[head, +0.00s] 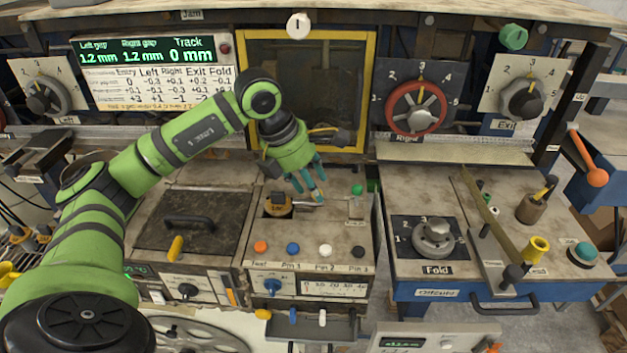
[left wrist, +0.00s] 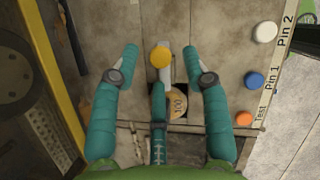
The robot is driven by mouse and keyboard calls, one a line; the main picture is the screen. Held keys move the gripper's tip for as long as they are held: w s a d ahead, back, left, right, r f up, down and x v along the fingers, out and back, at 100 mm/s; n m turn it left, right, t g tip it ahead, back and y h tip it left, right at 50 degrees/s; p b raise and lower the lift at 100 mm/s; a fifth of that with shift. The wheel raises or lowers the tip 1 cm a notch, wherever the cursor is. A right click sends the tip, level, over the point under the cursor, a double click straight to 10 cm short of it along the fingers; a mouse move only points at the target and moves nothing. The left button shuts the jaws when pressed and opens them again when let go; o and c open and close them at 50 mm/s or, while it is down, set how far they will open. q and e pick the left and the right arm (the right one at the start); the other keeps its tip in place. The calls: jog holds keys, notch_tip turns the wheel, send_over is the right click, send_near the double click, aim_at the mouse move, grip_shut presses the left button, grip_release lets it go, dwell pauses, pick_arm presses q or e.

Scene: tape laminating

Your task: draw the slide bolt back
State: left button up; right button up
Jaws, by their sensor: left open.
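A round yellow knob (left wrist: 160,57) on a grey metal bar, which appears to be the slide bolt, shows in the left wrist view between the fingertips of my left gripper (left wrist: 165,70). The fingers stand apart on both sides of the knob, with a gap on each side. In the head view my left gripper (head: 312,190) points down over the middle panel, and its fingers largely hide the bolt. A round weight marked 100 (left wrist: 177,103) sits in a dark square opening beside the bar. My right gripper is not in view.
Orange (head: 261,247), blue (head: 293,249) and white (head: 325,251) buttons line the panel's near side. A green knob (head: 357,188) stands to the right. A yellow-framed window (head: 369,90) rises behind. A hatch with a black handle (head: 189,221) lies left.

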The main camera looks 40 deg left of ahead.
pick_arm(q)
jog(key=shift+w+d+f, duration=0.15)
jog(key=shift+w+f, duration=0.05)
jog(key=shift+f, duration=0.45)
grip_shut()
jog(key=shift+w+d+f+b, duration=0.1)
jog(key=shift+b, duration=0.45)
grip_release()
jog(key=shift+r, duration=0.2)
